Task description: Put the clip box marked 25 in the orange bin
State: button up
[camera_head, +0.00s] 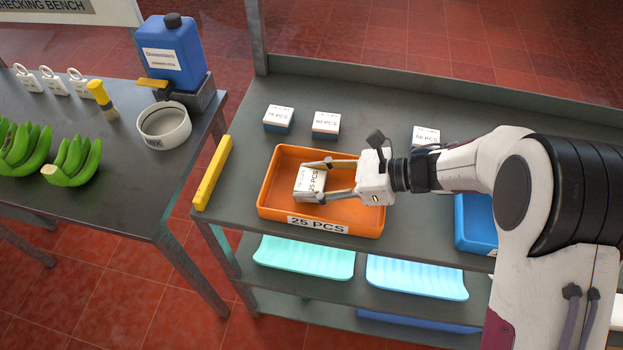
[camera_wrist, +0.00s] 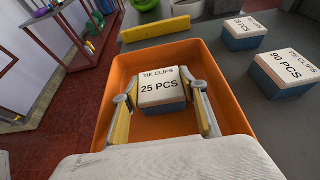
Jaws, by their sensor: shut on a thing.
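The clip box marked 25 PCS (camera_head: 309,185) is between the fingers of my gripper (camera_head: 322,180), over or inside the orange bin (camera_head: 374,222). In the wrist view the box (camera_wrist: 162,95) has a white top reading TIE CLIPS 25 PCS and blue-grey sides. My gripper (camera_wrist: 163,108) is shut on it, with a yellow-padded finger on each side. The orange bin (camera_wrist: 112,88) surrounds the box in that view and carries a 25 PCS label at its front. I cannot tell whether the box touches the bin floor.
Boxes marked 75 (camera_head: 279,118), 90 (camera_head: 326,124) and 50 (camera_head: 426,135) stand behind the bin. A blue bin (camera_head: 472,225) is to the right. A yellow bar (camera_head: 212,172) lies at the left shelf edge. Coloured trays (camera_head: 303,258) sit on the shelf below.

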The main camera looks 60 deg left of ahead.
jog(key=shift+f, duration=0.1)
jog(key=o, duration=1.1)
jog(key=shift+w+d+r, duration=0.25)
jog(key=shift+w+r, duration=0.05)
jog(key=v, duration=1.1)
jog(key=shift+w+d, duration=0.1)
